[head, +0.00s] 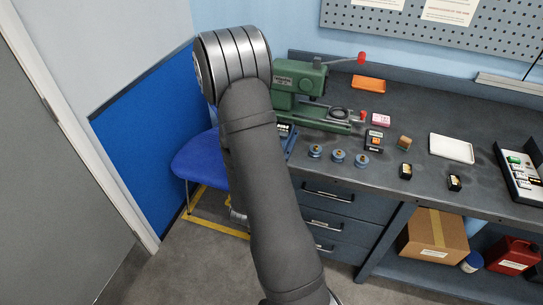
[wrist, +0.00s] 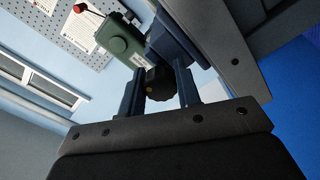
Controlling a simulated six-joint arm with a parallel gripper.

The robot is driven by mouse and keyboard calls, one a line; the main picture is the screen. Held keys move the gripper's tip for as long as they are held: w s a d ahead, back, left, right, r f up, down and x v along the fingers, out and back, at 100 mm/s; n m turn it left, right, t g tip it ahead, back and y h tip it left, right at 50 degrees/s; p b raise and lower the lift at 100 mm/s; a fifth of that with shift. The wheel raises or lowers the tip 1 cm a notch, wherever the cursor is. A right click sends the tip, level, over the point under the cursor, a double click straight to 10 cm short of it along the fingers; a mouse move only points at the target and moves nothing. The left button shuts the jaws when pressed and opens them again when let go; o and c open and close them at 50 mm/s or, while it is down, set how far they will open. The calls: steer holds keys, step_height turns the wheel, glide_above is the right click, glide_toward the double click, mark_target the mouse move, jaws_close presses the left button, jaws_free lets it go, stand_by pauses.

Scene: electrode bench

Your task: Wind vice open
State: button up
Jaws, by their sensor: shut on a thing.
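In the wrist view my gripper (wrist: 160,72) is shut on a dark round knob (wrist: 158,86) with a small yellow mark. One finger lies on each side of the knob. Just beyond it is a dark blue block (wrist: 165,44), apparently the vice body; its jaws cannot be made out. In the head view my arm hides the gripper and the knob. A small part of a dark blue thing with a white label (head: 286,131), perhaps the vice, shows beside my arm at the bench's left end.
A green press (head: 300,80) with a red-tipped lever stands behind, at the bench's left end. Several blue spools (head: 338,155), small blocks and a white tray (head: 451,148) lie to the right. A blue chair (head: 200,160) stands left of the bench, behind my arm.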

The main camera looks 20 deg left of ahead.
steer(key=n, duration=0.4)
steer(key=shift+n, duration=0.3)
steer(key=n, duration=0.4)
steer(key=shift+n, duration=0.4)
steer(key=o, duration=1)
steer(key=shift+c, duration=0.2)
steer(key=s, duration=1.7)
steer(key=shift+s, duration=0.2)
